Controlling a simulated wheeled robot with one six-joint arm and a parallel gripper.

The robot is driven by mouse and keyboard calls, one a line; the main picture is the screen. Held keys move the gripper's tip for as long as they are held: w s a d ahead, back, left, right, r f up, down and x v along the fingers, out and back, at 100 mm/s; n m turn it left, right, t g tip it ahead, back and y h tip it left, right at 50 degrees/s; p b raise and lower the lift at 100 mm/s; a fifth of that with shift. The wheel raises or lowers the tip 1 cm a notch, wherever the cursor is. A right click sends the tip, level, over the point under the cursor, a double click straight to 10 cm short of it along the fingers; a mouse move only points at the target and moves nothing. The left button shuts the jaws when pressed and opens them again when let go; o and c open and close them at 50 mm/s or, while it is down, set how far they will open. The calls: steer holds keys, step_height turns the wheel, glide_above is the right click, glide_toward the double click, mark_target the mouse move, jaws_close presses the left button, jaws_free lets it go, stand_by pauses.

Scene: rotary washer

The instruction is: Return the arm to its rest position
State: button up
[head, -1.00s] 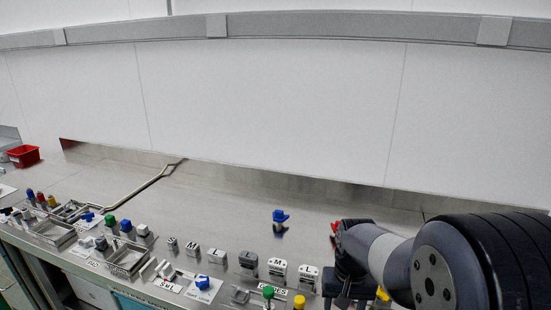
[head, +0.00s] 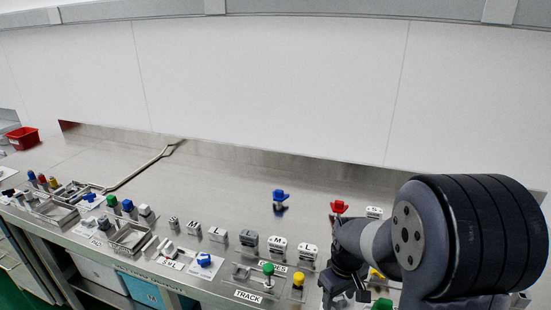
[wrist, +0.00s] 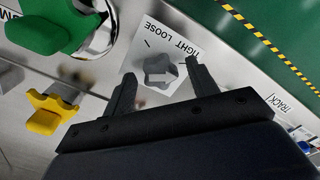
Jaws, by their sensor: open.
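My arm is folded at the right of the head view, over the front right of the steel worktop (head: 150,185). My gripper (head: 345,290) points down there, partly hidden by my own wrist. In the wrist view my gripper (wrist: 160,85) shows two black fingers standing apart with nothing held between them. Beyond the fingertips a grey star-shaped knob (wrist: 160,72) sits on a white plate marked "TIGHT" and "LOOSE". I cannot tell its exact distance from the fingers.
A green handle (wrist: 45,35) and a yellow knob (wrist: 50,108) lie left of the fingers in the wrist view. In the head view a red part (head: 338,207) and a blue part (head: 280,196) stand behind a row of labelled blocks (head: 249,238). The worktop's back is clear.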

steer(key=n, duration=0.3)
steer(key=shift+n, duration=0.4)
steer(key=n, duration=0.4)
steer(key=shift+p, duration=0.3)
steer(key=n, duration=0.4)
steer(key=shift+n+p, duration=0.3)
steer(key=shift+n, duration=1.4)
